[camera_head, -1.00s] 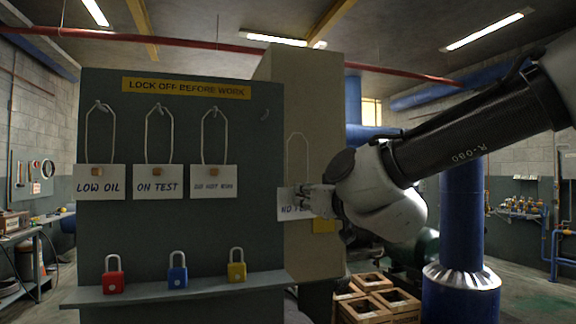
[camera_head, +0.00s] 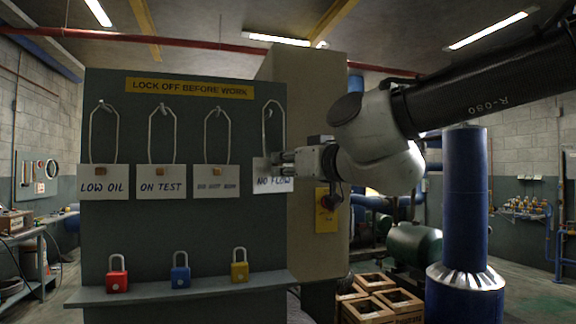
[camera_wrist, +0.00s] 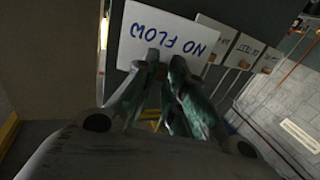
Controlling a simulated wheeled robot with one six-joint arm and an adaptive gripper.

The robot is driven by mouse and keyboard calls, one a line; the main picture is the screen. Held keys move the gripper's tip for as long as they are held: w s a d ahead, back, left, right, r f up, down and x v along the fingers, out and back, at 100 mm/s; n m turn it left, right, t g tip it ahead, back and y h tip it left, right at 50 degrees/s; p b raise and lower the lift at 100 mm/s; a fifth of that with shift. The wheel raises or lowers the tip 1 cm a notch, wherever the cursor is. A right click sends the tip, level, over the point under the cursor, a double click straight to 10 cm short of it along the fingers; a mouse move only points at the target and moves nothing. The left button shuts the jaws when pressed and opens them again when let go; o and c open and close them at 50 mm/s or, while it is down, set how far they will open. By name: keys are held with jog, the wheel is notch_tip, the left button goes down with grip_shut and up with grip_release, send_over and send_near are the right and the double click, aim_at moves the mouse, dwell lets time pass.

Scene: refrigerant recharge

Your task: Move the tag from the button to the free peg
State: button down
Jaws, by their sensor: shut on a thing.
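The white NO FLOW tag (camera_head: 268,184) is in front of the right end of the grey board, upright, its cord loop rising around the fourth peg (camera_head: 267,113) in the picture. I cannot tell whether the loop rests on that peg or hangs in front of it. My gripper (camera_head: 282,158) is shut on the tag's upper right part. In the wrist view the tag (camera_wrist: 145,35) shows upside down between the fingertips (camera_wrist: 166,62). The button (camera_head: 328,202) is a dark knob on a yellow plate (camera_head: 326,222), right of the board, with no tag on it.
Three tags, LOW OIL (camera_head: 103,186), ON TEST (camera_head: 160,187) and one with small print (camera_head: 216,186), hang on the other pegs. Red (camera_head: 117,281), blue (camera_head: 180,276) and yellow (camera_head: 239,271) padlocks stand on the shelf (camera_head: 200,290) below. Wooden crates (camera_head: 375,305) stand at the lower right.

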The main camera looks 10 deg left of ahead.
jog(key=w+a+f, duration=0.1)
jog(key=w+a, duration=0.2)
jog(key=w, duration=0.2)
jog(key=shift+w+a, duration=0.15)
jog(key=shift+w, duration=0.05)
dwell(0.5)
jog(key=shift+f, duration=0.1)
jog(key=c, duration=1.4)
grip_release()
